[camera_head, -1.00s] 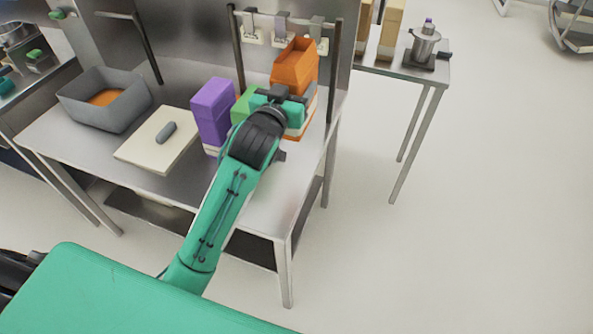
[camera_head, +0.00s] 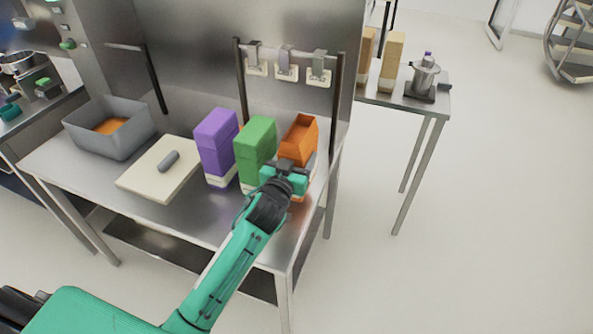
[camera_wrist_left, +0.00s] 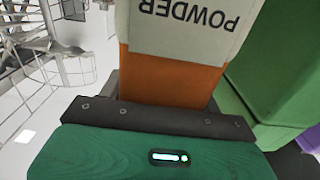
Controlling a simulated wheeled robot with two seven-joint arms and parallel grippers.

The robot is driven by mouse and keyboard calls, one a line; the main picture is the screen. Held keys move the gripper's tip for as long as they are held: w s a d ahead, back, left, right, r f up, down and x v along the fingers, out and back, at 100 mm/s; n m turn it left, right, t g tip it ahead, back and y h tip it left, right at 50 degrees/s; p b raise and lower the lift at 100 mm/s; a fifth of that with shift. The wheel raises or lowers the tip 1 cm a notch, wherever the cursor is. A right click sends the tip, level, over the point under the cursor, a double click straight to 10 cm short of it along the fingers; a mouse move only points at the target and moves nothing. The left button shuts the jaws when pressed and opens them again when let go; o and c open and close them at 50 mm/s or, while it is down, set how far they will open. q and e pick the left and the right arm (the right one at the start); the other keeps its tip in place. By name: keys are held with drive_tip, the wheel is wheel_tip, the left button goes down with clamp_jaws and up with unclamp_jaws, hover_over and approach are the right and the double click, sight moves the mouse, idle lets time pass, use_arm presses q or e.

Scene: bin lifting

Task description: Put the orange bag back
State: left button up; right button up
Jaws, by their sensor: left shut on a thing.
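The orange bag (camera_head: 299,138) is upright with an open top, at the right end of the steel table, just right of the green bag (camera_head: 256,145). My left gripper (camera_head: 287,172) is shut on its lower front part. The gripper and arm hide the bag's base, so I cannot tell whether it touches the table. In the left wrist view the orange bag (camera_wrist_left: 165,82) stands between the jaws, with a pale label reading "POWDER" upside down. The green bag (camera_wrist_left: 280,60) is close on its right there. My right gripper is not in view.
A purple bag (camera_head: 217,140) stands left of the green one. A white board (camera_head: 143,184) with a grey item and a grey bin (camera_head: 80,128) with orange contents lie further left. A metal rack post (camera_head: 336,90) rises close to the right.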

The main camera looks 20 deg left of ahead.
use_arm(q)
drive_tip(key=shift+f, duration=2.35)
drive_tip(key=o, duration=0.8)
drive_tip(key=shift+f, duration=0.2)
drive_tip(key=o, duration=0.4)
